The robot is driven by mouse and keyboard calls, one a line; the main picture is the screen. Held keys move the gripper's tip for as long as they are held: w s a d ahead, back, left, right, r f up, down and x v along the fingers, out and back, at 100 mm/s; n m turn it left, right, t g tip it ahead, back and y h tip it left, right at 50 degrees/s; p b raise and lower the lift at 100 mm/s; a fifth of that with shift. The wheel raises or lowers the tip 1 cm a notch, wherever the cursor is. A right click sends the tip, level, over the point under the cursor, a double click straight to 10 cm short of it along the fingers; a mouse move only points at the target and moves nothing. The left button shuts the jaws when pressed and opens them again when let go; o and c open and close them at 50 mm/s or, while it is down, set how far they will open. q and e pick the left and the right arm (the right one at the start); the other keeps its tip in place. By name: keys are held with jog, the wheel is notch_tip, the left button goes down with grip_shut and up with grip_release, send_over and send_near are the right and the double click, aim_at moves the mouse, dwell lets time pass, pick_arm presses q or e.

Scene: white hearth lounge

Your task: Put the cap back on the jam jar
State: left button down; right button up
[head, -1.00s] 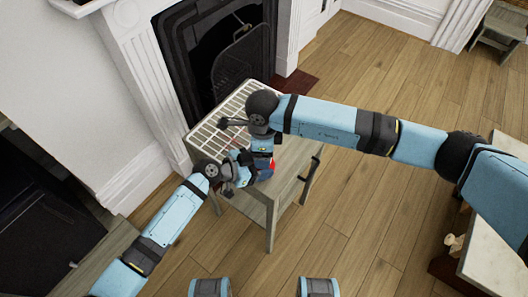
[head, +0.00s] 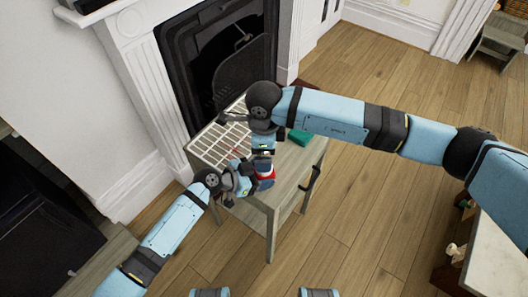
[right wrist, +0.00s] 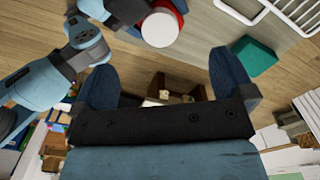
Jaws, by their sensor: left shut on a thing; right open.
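In the head view my right gripper (head: 263,147) hangs close behind the held thing. I see no separate cap.
A white wire rack (head: 222,143) lies on the table's left part. A green block (head: 300,137) lies on the tabletop at the back right. A fireplace (head: 215,50) stands behind the table.

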notch_tip(320, 180, up, 9)
jog(key=shift+r, duration=0.2)
pick_arm(q)
jog(key=shift+c, duration=0.8)
grip_release()
jog(key=v, duration=1.4)
jog(key=shift+b, duration=0.3)
pick_arm(e)
jog(key=shift+f, duration=0.3)
pick_arm(q)
jog(key=shift+f, duration=0.1)
